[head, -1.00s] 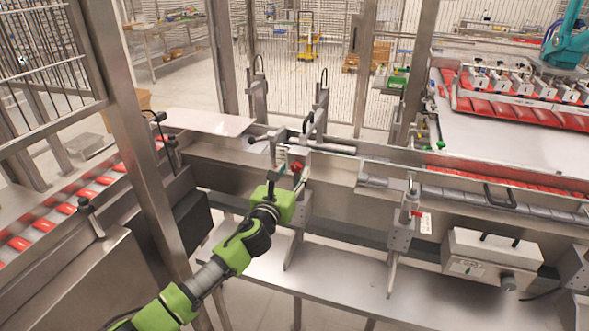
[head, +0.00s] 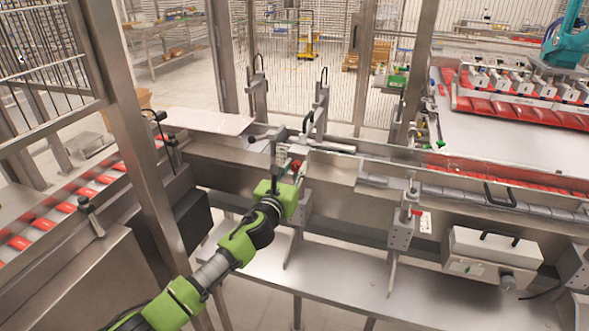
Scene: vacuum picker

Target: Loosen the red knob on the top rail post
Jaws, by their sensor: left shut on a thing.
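The red knob (head: 296,166) sits on a grey rail post near the middle of the head view. It is small and partly covered by my gripper. My left gripper (head: 285,170) is at the end of the green and grey arm that comes in from the lower left. Its fingers are shut at the red knob, though their exact hold is too small to make out. My right gripper is not in view.
A second post with a red knob (head: 416,213) stands to the right. A grey box with a handle (head: 493,255) sits at the lower right. Metal rails run behind the posts. A frame upright (head: 140,130) stands left of my arm. A conveyor (head: 60,215) carries red packs.

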